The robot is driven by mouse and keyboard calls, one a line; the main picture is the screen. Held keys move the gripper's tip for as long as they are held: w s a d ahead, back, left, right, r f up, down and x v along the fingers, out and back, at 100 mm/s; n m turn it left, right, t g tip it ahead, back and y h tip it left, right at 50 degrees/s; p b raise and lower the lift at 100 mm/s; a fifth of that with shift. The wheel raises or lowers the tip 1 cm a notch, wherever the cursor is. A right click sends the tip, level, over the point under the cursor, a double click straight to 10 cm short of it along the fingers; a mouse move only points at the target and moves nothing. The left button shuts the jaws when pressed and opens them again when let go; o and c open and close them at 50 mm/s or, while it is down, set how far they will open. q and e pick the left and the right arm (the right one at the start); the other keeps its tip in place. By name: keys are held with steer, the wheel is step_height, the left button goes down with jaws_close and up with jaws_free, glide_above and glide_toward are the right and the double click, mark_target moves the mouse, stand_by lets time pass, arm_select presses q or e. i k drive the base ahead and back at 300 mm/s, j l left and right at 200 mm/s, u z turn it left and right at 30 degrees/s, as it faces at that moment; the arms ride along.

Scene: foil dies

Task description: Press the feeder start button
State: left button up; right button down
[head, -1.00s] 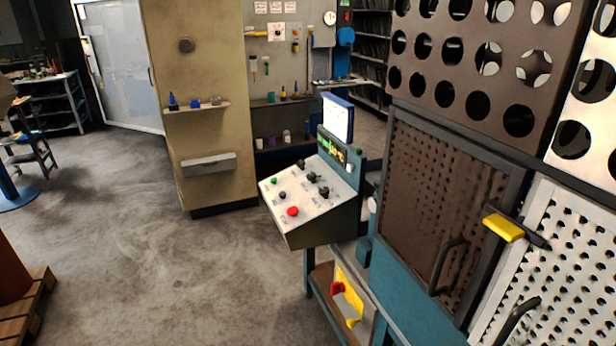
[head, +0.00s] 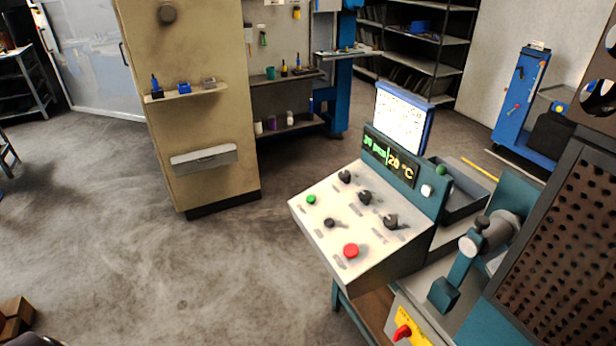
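The sloped white control panel (head: 365,228) stands right of centre in the head view. On it are a green button (head: 311,199), a small black button (head: 328,223), a large red button (head: 351,251) and three black knobs (head: 364,197). The labels are too small to read, so I cannot tell by name which control is the feeder start. A display (head: 388,158) above the controls shows green and yellow text ending in 20 °C. Neither of my grippers is in view, and nothing touches the panel.
A machine with a brown perforated guard (head: 565,245) stands at the right. A yellow plate with a red switch (head: 403,332) is below the panel. A beige cabinet (head: 190,110) stands left of the panel.

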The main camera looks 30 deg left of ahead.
mark_target(311, 199)
steer(key=i+j, duration=0.15)
steer(key=j, duration=0.25)
steer(key=i+j, duration=0.1)
steer(key=j, duration=0.3)
steer(key=i+j, duration=0.15)
steer(key=j, duration=0.25)
steer(key=i+j, duration=0.15)
steer(key=j, duration=0.25)
steer(key=i+j, duration=0.1)
steer(key=j, duration=0.3)
steer(key=i+j+z, duration=0.1)
steer(key=j, duration=0.3)
steer(key=i+j, duration=0.15)
steer(key=j, duration=0.25)
